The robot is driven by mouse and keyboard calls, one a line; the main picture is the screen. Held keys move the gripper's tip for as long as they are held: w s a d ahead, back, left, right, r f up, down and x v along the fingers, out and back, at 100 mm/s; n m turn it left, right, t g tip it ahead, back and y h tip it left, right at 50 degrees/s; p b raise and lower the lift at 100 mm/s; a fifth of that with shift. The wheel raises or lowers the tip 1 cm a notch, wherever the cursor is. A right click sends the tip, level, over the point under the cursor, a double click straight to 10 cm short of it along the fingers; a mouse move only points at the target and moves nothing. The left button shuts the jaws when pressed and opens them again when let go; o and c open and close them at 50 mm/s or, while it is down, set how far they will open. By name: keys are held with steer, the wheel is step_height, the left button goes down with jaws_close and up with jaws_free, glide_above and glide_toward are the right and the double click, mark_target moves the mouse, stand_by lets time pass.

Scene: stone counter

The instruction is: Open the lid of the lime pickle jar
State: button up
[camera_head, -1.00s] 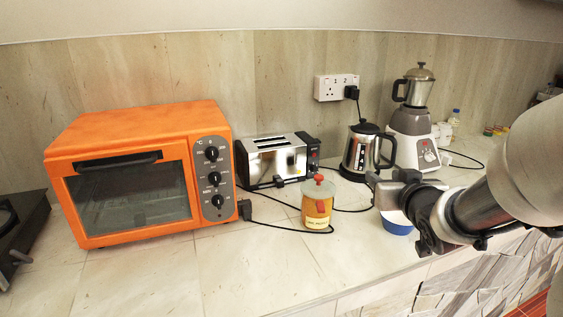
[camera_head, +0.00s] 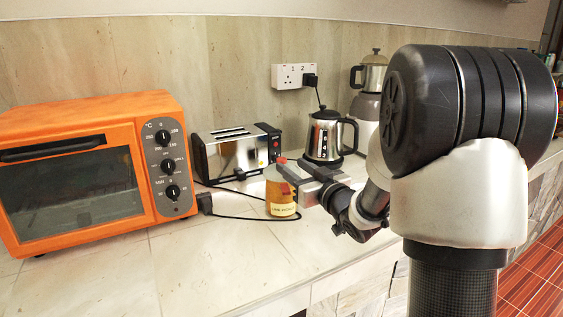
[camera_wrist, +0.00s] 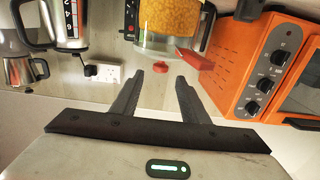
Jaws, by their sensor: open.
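The lime pickle jar (camera_head: 282,210) stands upright on the counter, orange-yellow with a pale label. Its upper part is partly hidden by my gripper in the head view. In the wrist view, which is upside down, the jar (camera_wrist: 170,14) is at the top centre. Its clear lid (camera_wrist: 160,47) has a red knob (camera_wrist: 160,66), and a red clip (camera_wrist: 194,58) sits at the side. The lid looks closed. My gripper (camera_wrist: 157,76) is open, its two fingers pointing at the lid with the knob between their tips. Contact cannot be told. My gripper (camera_head: 284,173) also shows in the head view.
An orange oven (camera_head: 85,215) stands left of the jar. A steel toaster (camera_head: 228,157) is behind it, and a kettle (camera_head: 325,138) behind right. A black cable (camera_head: 240,215) lies around the jar. The counter in front (camera_head: 210,270) is clear.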

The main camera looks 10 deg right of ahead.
mark_target(284, 160)
steer(key=x, duration=0.7)
steer(key=shift+b, duration=0.3)
jaws_close()
